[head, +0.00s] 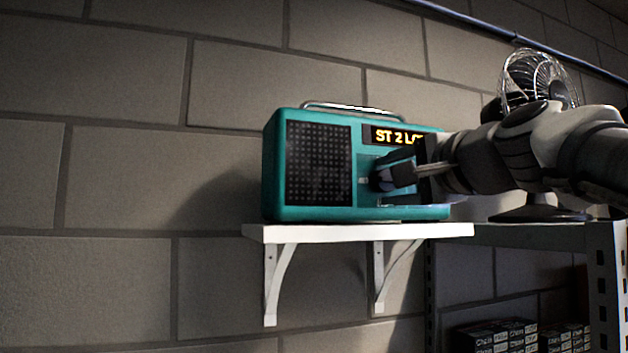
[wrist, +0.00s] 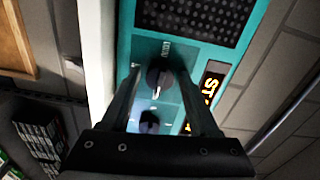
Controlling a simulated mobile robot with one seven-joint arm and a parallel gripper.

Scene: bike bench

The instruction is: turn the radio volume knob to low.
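The teal radio (head: 360,212) stands upright on a white wall shelf. Its lit display (head: 392,136) reads "ST 2 LO", with the end hidden by my arm. In the wrist view the radio (wrist: 200,58) appears turned on its side. A dark round knob (wrist: 158,76) sits between the tips of my gripper (wrist: 160,80); the same knob partly shows in the head view (head: 380,181). The two fingers are apart, one on each side of the knob and close to it. I cannot tell whether both touch it. A second dark knob (wrist: 149,121) lies nearer the gripper's palm.
The white shelf (head: 350,233) juts from a grey block wall. A wire fan (head: 540,80) stands at the right, behind my arm, on a metal rack (head: 600,250). Several small boxes (head: 495,335) lie low on the rack. Space left of the radio is clear.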

